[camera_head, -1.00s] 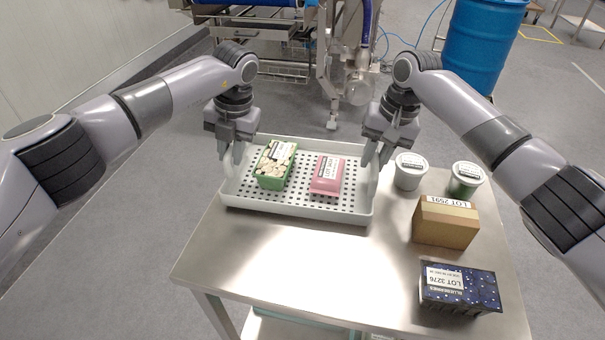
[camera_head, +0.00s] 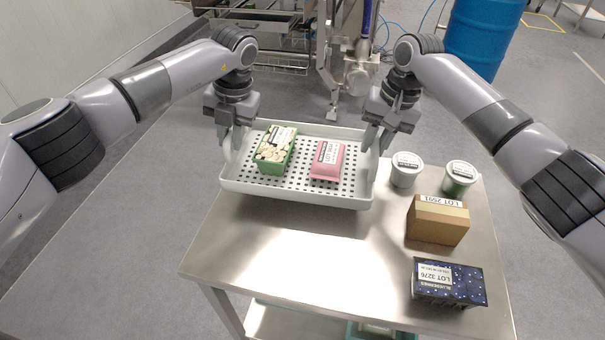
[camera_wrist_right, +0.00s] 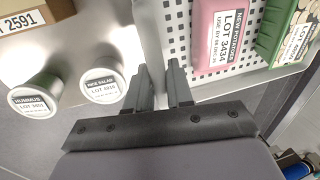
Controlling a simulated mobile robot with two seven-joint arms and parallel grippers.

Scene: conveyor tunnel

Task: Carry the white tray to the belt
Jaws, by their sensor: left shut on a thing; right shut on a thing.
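The white tray (camera_head: 290,197) is perforated and is held level by both its ends, seemingly a little above the far part of the steel table. It carries a green box (camera_head: 275,150) and a pink pack (camera_head: 327,161). My left gripper (camera_head: 232,146) is shut on the tray's left end. My right gripper (camera_head: 374,143) is shut on its right end. In the right wrist view the right fingers (camera_wrist_right: 160,85) straddle the tray's end wall, with the pink pack (camera_wrist_right: 222,38) and part of the green box (camera_wrist_right: 290,30) inside. The belt cannot be made out.
On the steel table (camera_head: 260,250) stand two white tubs (camera_head: 405,170) (camera_head: 459,178), a brown box (camera_head: 437,220) and a dark blueberries box (camera_head: 449,283) at the right. The table's front left is bare. Machinery (camera_head: 340,60) and a blue barrel (camera_head: 485,40) stand behind.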

